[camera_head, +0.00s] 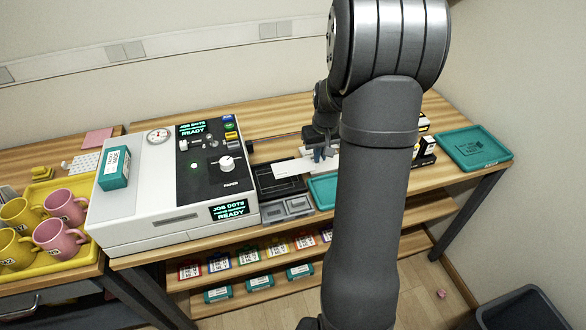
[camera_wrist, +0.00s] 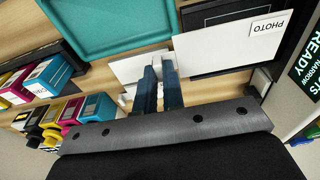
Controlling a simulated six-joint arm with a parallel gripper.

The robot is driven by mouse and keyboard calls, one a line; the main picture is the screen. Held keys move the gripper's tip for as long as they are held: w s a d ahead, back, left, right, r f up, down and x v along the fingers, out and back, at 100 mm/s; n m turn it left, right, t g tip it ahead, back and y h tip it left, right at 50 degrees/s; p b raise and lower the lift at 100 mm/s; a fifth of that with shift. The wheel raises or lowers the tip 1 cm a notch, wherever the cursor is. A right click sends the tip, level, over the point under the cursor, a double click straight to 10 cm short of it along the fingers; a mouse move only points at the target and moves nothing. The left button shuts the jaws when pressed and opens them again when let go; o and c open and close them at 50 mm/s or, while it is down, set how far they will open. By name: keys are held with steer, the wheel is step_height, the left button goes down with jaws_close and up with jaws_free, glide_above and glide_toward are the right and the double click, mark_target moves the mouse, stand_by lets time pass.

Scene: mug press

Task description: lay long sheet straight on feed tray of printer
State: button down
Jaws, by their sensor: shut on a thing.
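A white sheet (camera_head: 291,169) sticks out to the left of my gripper (camera_head: 322,152), over the dark feed tray (camera_head: 268,179) at the printer's right side. In the wrist view the sheet (camera_wrist: 222,47) bears the word PHOTO at its far right corner, and its left end is at my fingers. My gripper (camera_wrist: 161,86) is shut on the sheet near that end. A second white piece (camera_wrist: 130,68) shows left of the fingers; whether it is separate I cannot tell. The printer (camera_head: 150,190) is white with a black panel reading READY. My arm hides part of the bench.
A teal tray (camera_head: 322,194) lies just in front of the gripper, partly behind my arm. Another teal tray (camera_head: 474,147) is at the bench's right end. Ink boxes (camera_wrist: 45,78) stand close by in the wrist view. Mugs (camera_head: 62,207) sit in a yellow tray at far left.

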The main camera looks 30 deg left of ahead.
mark_target(298, 166)
steer(key=a+f, duration=0.1)
steer(key=a, duration=0.1)
steer(key=a+f, duration=0.1)
steer(key=a, duration=0.1)
steer(key=a+f, duration=0.2)
steer(key=a, duration=0.1)
steer(key=shift+s, duration=0.2)
steer(key=shift+f, duration=2.05)
steer(key=shift+f, duration=0.1)
steer(key=c, duration=1.5)
jaws_free()
steer(key=shift+c, duration=0.2)
step_height(298, 166, up, 12)
steer(key=s+d, duration=0.1)
